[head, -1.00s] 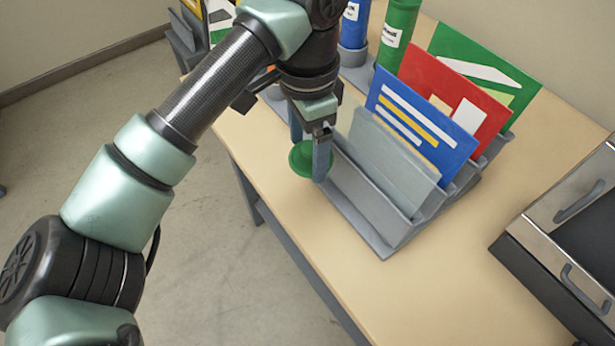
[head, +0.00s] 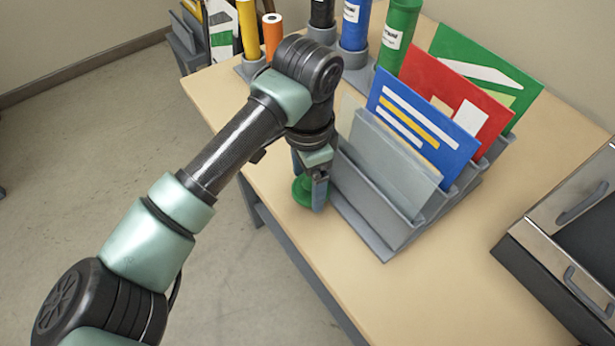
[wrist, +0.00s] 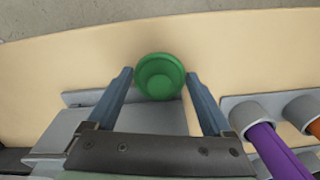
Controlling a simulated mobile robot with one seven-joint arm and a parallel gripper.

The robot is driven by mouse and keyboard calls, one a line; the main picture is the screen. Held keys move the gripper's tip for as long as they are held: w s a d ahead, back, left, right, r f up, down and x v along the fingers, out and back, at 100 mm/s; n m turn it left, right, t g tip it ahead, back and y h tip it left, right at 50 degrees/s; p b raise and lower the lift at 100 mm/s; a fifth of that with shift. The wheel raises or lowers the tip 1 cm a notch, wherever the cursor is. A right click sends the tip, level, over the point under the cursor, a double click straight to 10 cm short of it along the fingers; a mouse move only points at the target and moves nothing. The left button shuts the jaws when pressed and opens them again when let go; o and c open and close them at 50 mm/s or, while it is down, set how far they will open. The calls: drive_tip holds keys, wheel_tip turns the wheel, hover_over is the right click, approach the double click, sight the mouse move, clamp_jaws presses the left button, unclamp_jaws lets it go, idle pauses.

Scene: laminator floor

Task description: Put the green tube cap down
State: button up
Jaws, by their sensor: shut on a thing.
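The green tube cap (head: 302,194) is a round green piece at the table's left edge, beside the grey sorter rack (head: 380,240). My gripper (head: 310,190) points down and is shut on the cap, with one finger in front of part of it. In the wrist view the cap (wrist: 160,77) sits between the two blue-grey fingertips (wrist: 160,80). It is low over the tabletop; I cannot tell whether it touches the wood.
The rack holds a clear panel and blue (head: 420,125), red and green sheets. Tubes stand in grey holders behind, among them a green tube (head: 398,38) and a blue one (head: 355,25). A dark metal-fronted machine (head: 570,230) is at right. The front tabletop (head: 440,300) is clear.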

sight(308, 182)
drive_tip(key=shift+f, duration=0.5)
drive_tip(key=o, duration=1.1)
drive_tip(key=shift+r, duration=0.15)
wheel_tip(308, 182, up, 13)
drive_tip(key=shift+p, duration=0.3)
